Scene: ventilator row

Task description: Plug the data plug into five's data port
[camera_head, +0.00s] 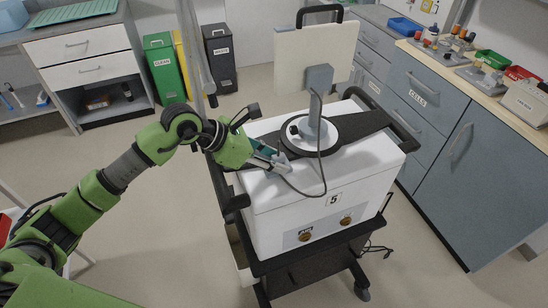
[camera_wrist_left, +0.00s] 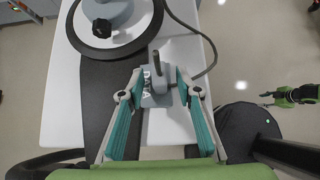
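The grey data plug (camera_wrist_left: 157,88), marked DATA, sits on the white top of ventilator five (camera_head: 335,200), beside the pole base; it also shows in the head view (camera_head: 281,163). A cable runs from it towards the screen. My left gripper (camera_wrist_left: 159,74) straddles the plug with its fingers apart, one on each side; I see no clear grip. In the head view the left gripper (camera_head: 277,158) reaches over the top from the left. A green gripper, apparently my right one (camera_wrist_left: 272,98), shows small at the right of the left wrist view. I cannot make out the data port.
The front panel has two round brass ports (camera_head: 305,236), one marked AIR. A screen (camera_head: 316,55) stands on the pole base (camera_head: 310,131). Black handles (camera_head: 237,203) flank the cart. A cabinet (camera_head: 440,120) stands close on the right. Floor is clear in front at left.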

